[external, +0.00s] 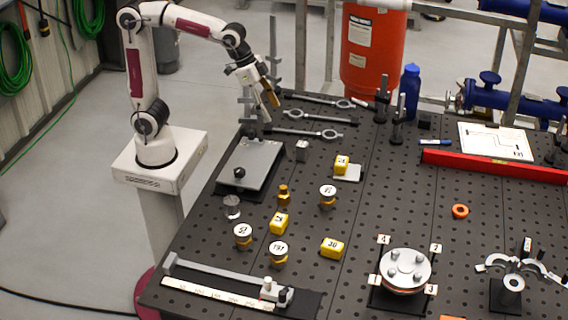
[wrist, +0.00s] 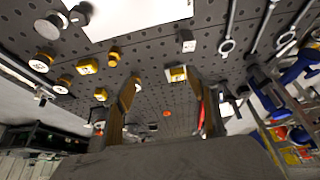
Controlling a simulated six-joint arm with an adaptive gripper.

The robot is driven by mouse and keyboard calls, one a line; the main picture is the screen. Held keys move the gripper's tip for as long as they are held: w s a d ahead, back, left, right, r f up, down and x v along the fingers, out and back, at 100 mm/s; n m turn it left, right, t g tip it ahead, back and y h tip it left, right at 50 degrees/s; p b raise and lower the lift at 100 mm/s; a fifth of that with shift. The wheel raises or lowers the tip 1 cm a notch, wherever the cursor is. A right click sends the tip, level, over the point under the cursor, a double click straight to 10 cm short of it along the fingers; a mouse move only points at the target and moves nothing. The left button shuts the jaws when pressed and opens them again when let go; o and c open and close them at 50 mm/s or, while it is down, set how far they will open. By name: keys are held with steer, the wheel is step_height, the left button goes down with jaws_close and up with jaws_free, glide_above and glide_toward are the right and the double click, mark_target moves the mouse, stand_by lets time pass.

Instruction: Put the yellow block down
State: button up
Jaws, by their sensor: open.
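Three yellow blocks with white labels are in view. One yellow block (external: 341,163) rests on a small light plate (external: 352,175) near the middle of the table; it also shows between my fingers in the wrist view (wrist: 178,74), farther off. A second yellow block (external: 279,223) sits on the table left of centre, and a third yellow block (external: 332,248) sits nearer the front. My gripper (external: 273,98) is open and empty, raised above the back left of the table, apart from every block. In the wrist view its two fingers (wrist: 163,100) are spread wide.
Wrenches (external: 305,134) lie below my gripper. A grey plate with a black knob (external: 250,165) is at the left. Round labelled pieces (external: 243,233) stand near the blocks. A blue bottle (external: 410,90) and red level (external: 495,167) are at the back right. The table around the orange ring (external: 460,211) is clear.

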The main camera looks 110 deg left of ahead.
steer(key=s+d+f, duration=0.1)
steer(key=s+f, duration=0.1)
steer(key=s, duration=0.8)
steer(key=s+d+f, duration=0.1)
steer(key=s+f, duration=0.1)
steer(key=s, duration=0.9)
steer(key=shift+s+d+t, duration=0.15)
steer(key=shift+s+t, duration=0.15)
